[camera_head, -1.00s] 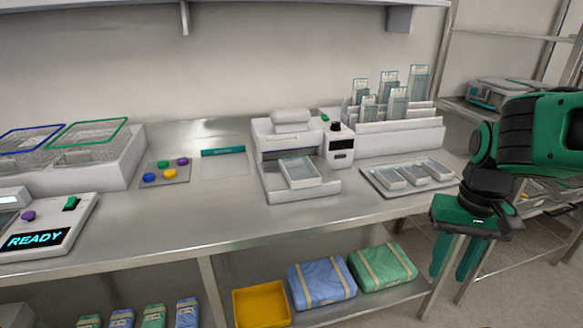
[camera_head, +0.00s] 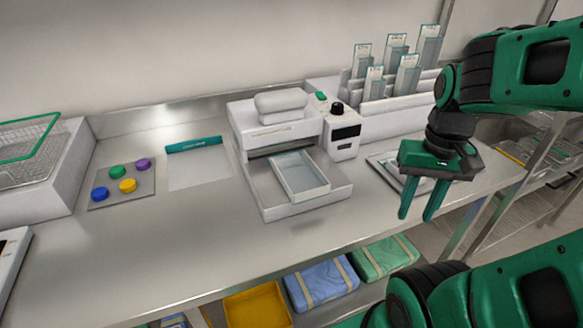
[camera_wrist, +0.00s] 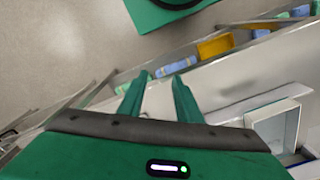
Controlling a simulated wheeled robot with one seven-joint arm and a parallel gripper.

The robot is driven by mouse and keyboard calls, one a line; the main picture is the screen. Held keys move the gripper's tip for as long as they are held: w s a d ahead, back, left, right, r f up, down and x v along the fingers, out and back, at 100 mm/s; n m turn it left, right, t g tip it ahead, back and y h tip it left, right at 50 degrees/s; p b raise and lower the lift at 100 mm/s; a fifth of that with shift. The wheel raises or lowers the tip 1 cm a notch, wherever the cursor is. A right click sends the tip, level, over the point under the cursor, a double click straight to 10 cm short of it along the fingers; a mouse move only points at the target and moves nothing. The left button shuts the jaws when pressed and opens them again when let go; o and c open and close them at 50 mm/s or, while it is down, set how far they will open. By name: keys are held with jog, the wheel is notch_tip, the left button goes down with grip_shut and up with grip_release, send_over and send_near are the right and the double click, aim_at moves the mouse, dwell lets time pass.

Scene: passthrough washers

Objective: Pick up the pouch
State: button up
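Several clear pouches with teal tops (camera_head: 396,52) stand upright in a white slotted rack at the back right. A flat tray (camera_head: 376,164) with clear packs on it lies in front of the rack, mostly hidden behind my gripper. I cannot tell which one is the task's pouch. My gripper (camera_head: 417,214) points down above the right part of the bench, in front of the tray. Its two green fingers are apart with nothing between them. The wrist view also shows the fingers (camera_wrist: 160,80) apart and empty.
A white sealer-like machine (camera_head: 262,130) holds a shallow white box (camera_head: 300,178). Coloured buttons (camera_head: 128,185) and a teal-edged sheet (camera_head: 200,168) lie to its left. Blue (camera_head: 318,285) and green (camera_head: 385,257) bundles and a yellow bin (camera_head: 258,308) sit below. The bench front is clear.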

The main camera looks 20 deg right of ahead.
jog(key=o, duration=1.4)
jog(key=shift+w+a+r+n, duration=0.15)
jog(key=shift+w+r, duration=0.1)
jog(key=shift+r, duration=0.25)
jog(key=shift+w+a+r+n, duration=0.15)
jog(key=shift+w+r, duration=0.1)
jog(key=shift+r, duration=0.25)
jog(key=shift+c, duration=0.2)
jog(key=shift+o, duration=1.4)
jog(key=w+a+r+n, duration=0.1)
jog(key=w+a+r, duration=0.1)
jog(key=w, duration=0.5)
jog(key=shift+w+a+r+n, duration=0.15)
jog(key=shift+w+r+n, duration=0.1)
jog(key=shift+r+n, duration=0.25)
jog(key=n, duration=0.4)
send_near(296, 165)
jog(key=f, duration=0.2)
jog(key=s+f, duration=0.1)
jog(key=f, duration=0.1)
jog(key=shift+a, duration=0.1)
jog(key=shift+w+f, duration=0.2)
jog(key=shift+f, duration=1)
jog(key=shift+w+f, duration=0.15)
jog(key=shift+f, duration=1.05)
